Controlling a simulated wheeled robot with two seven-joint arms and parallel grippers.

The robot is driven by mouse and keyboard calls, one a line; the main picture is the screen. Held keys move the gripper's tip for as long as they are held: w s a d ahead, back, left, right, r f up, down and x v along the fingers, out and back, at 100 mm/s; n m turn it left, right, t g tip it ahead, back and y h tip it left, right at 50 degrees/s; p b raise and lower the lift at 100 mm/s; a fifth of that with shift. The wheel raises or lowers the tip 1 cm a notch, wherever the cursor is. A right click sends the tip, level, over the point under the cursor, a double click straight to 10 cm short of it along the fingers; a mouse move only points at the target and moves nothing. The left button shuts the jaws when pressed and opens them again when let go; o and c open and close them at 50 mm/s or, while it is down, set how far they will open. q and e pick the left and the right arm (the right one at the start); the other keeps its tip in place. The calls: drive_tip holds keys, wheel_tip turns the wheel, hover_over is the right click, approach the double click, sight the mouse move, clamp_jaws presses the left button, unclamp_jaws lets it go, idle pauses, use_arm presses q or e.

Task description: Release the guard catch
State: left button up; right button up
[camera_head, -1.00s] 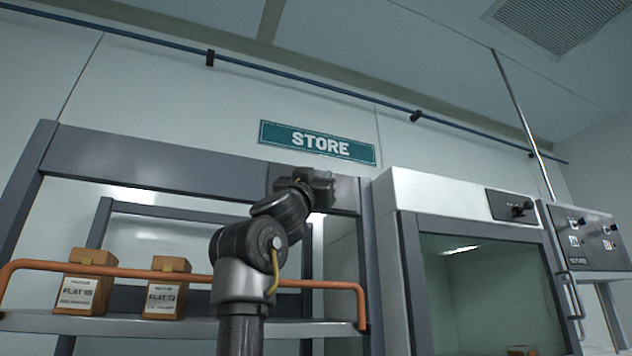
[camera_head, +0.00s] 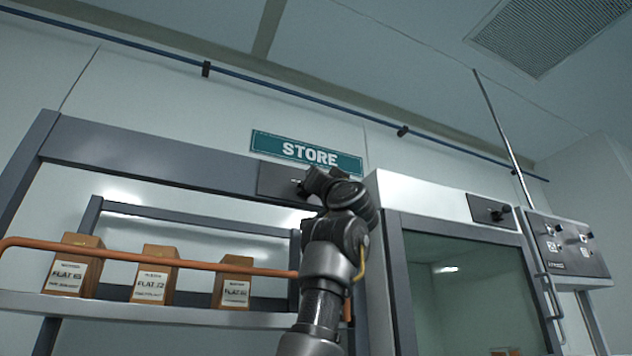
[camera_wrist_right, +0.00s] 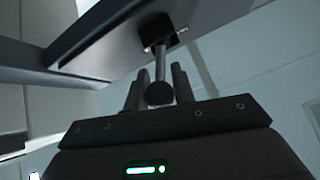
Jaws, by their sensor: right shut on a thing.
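The guard catch is a metal lever with a dark ball knob (camera_wrist_right: 158,93), coming out of a black housing (camera_wrist_right: 156,28) on the dark frame in the right wrist view. My right gripper (camera_wrist_right: 158,78) has its two fingers on either side of the knob and is shut on it. In the head view my right gripper (camera_head: 314,182) is up at the dark plate (camera_head: 280,180) on the header beam of the store bay, and it hides the catch there. The orange guard rail (camera_head: 150,259) runs across the shelf front. My left gripper is not in view.
Several labelled brown boxes, one a FLAT 12 box (camera_head: 154,275), stand on the shelf (camera_head: 190,316) behind the rail. A glass-fronted cabinet (camera_head: 440,205) with a black switch (camera_head: 492,211) stands to the right, beside a control box (camera_head: 568,246). A STORE sign (camera_head: 306,152) is above.

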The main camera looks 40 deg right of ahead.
drive_tip(key=shift+d+n+t+y, duration=0.2)
drive_tip(key=shift+n+y, duration=0.15)
drive_tip(key=shift+y, duration=0.45)
drive_tip(key=shift+d+n+t+y, duration=0.2)
drive_tip(key=shift+n+y, duration=0.15)
drive_tip(key=shift+y, duration=0.45)
drive_tip(key=shift+r+y, duration=0.1)
drive_tip(key=shift+y, duration=0.4)
drive_tip(key=shift+a+h, duration=0.1)
drive_tip(key=shift+h, duration=0.2)
drive_tip(key=o, duration=1)
drive_tip(key=shift+w, duration=0.1)
drive_tip(key=shift+b, duration=0.3)
drive_tip(key=b+v, duration=0.7)
drive_tip(key=v, duration=0.4)
drive_tip(key=shift+b, duration=0.3)
drive_tip(key=shift+w+r, duration=0.1)
